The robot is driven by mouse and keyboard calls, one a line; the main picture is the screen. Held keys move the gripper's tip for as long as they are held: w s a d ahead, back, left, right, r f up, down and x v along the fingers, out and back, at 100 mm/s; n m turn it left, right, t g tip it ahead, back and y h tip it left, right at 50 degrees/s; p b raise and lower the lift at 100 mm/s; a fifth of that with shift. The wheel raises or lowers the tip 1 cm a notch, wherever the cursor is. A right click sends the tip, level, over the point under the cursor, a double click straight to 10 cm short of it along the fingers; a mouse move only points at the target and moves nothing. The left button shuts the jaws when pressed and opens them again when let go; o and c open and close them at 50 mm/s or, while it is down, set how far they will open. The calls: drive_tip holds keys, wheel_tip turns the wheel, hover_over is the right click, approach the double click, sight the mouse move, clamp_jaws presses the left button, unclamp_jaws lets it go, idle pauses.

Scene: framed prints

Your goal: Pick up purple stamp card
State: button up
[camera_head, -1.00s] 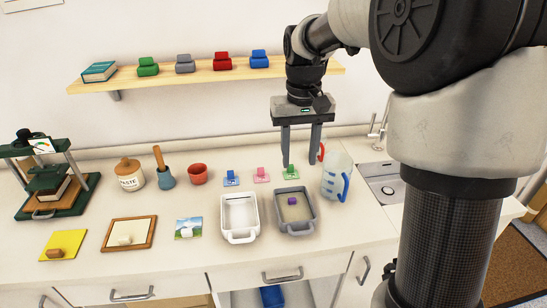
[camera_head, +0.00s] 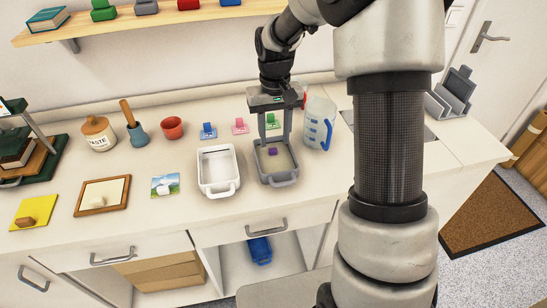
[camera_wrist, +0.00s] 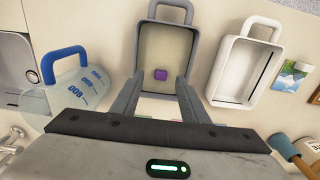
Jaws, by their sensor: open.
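The purple stamp card (camera_head: 273,152) shows as a small purple block lying in the grey tray (camera_head: 279,181). In the wrist view the purple card (camera_wrist: 161,75) lies on the tray's pale floor, ahead of and between my fingers. My gripper (camera_head: 275,141) is open and empty, pointing down over the back part of the grey tray, above the card. The card is not between the fingertips. I cannot tell the exact height of the fingertips above it.
A white tray (camera_head: 218,190) stands left of the grey one. A measuring jug (camera_head: 318,125) stands close on the right. Blue (camera_head: 208,131), pink (camera_head: 240,126) and green (camera_head: 272,121) stands line up behind the trays. The counter's front edge is clear.

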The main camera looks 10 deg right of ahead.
sight(274, 150)
wheel_tip(274, 150, down, 6)
drive_tip(key=shift+w+a+r+b, duration=0.15)
drive_tip(key=shift+r+b, duration=0.05)
drive_tip(key=shift+b, duration=0.25)
drive_tip(key=shift+c, duration=0.2)
clamp_jaws()
